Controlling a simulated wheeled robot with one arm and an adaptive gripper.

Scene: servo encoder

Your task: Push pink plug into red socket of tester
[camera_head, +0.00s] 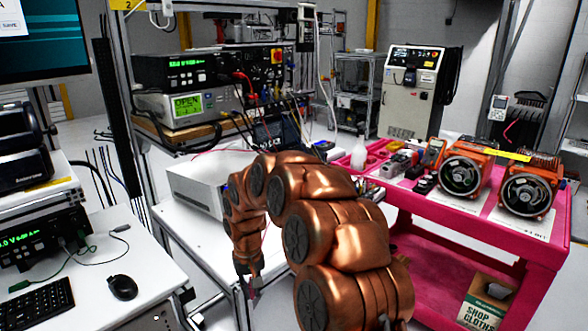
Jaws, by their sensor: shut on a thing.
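My gripper (250,284) hangs at the end of my copper-coloured arm, pointing down in front of the bench. It is shut on the pink plug (254,293), of which only a small pinkish bit shows. Bench instruments stand on the shelf behind: a black one (178,68) with green digits, and a pale one (186,107) with a lit green "OPEN" display. A red plug or lead (241,75) shows at the right of the black one. I cannot tell which unit is the tester, and its red socket cannot be made out. The gripper is well below and apart from these instruments.
A white bench (190,243) with a white box (197,188) lies behind my arm. A pink cart (420,196) with orange motors (466,168) stands at right. A desk with a keyboard (38,303) and mouse (122,288) is at left. Loose cables hang around the shelf.

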